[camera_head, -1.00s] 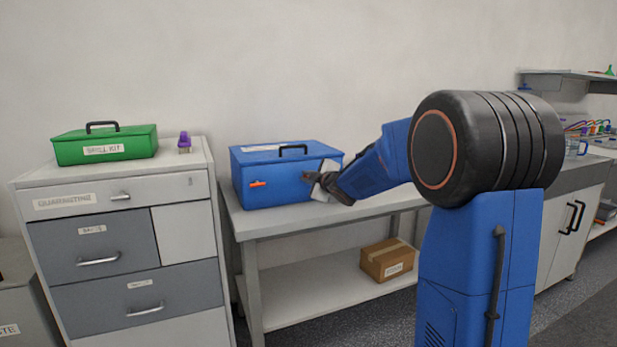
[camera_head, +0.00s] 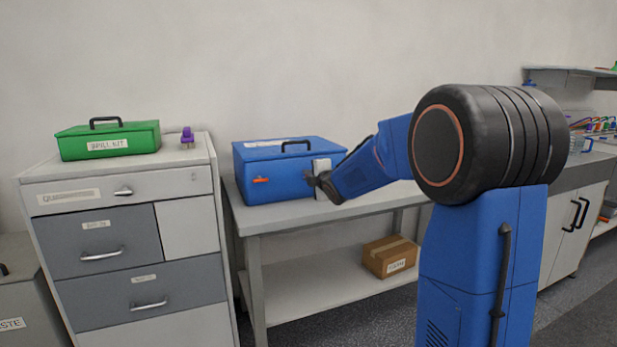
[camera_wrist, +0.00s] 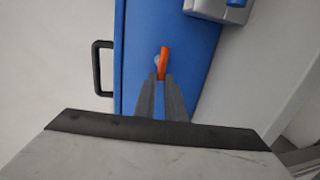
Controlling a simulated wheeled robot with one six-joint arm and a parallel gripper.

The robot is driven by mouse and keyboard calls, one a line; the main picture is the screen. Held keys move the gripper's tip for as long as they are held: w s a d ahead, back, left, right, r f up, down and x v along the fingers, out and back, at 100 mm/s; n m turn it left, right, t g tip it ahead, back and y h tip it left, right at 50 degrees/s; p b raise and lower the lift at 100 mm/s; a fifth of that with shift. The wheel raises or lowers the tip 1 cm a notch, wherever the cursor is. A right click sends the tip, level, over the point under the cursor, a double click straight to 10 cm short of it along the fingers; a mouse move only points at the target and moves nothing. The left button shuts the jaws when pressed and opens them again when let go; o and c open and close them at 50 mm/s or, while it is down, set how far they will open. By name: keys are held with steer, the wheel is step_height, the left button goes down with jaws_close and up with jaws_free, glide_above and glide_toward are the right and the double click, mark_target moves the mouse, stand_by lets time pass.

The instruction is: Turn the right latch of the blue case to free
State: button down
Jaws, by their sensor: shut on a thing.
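The blue case (camera_head: 275,182) stands on the grey bench with its lid down and a black handle (camera_head: 295,146) on top. Its left latch (camera_head: 261,180) is orange and lies level on the front. My gripper (camera_head: 311,180) is at the right part of the case front and hides the right latch in the head view. In the wrist view the right latch (camera_wrist: 164,58) is a small orange bar, nearly in line with my fingers and slightly tilted. My gripper (camera_wrist: 162,82) is shut on its near end. Part of the latch is hidden between the fingertips.
A green spill kit (camera_head: 108,141) and a small purple item (camera_head: 187,138) stand on the drawer cabinet (camera_head: 122,255) to the left. A cardboard box (camera_head: 390,257) lies on the bench's lower shelf (camera_head: 310,285). The bench top (camera_head: 270,219) before the case is clear.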

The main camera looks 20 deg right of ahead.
stand_by(0.3)
steer(key=c, duration=1.8)
jaws_free()
steer(key=s+r, duration=0.1)
steer(key=s, duration=0.4)
steer(key=s+r, duration=0.1)
steer(key=s, duration=0.5)
steer(key=s+r, duration=0.1)
steer(key=s, duration=0.5)
steer(key=shift+r, duration=0.15)
steer(key=s+a+f+m+g, duration=0.3)
steer(key=s+f+m, duration=0.3)
steer(key=s, duration=0.6)
steer(key=s+a+f+m+g, duration=0.3)
steer(key=s+f+m, duration=0.3)
steer(key=s, duration=0.7)
steer(key=s+a+f+m+g, duration=0.3)
steer(key=s+f+m+g, duration=0.2)
steer(key=s, duration=0.8)
steer(key=shift+s+a+f+m, duration=0.15)
steer(key=shift+a+f+m, duration=0.2)
steer(key=shift+f+m, duration=0.25)
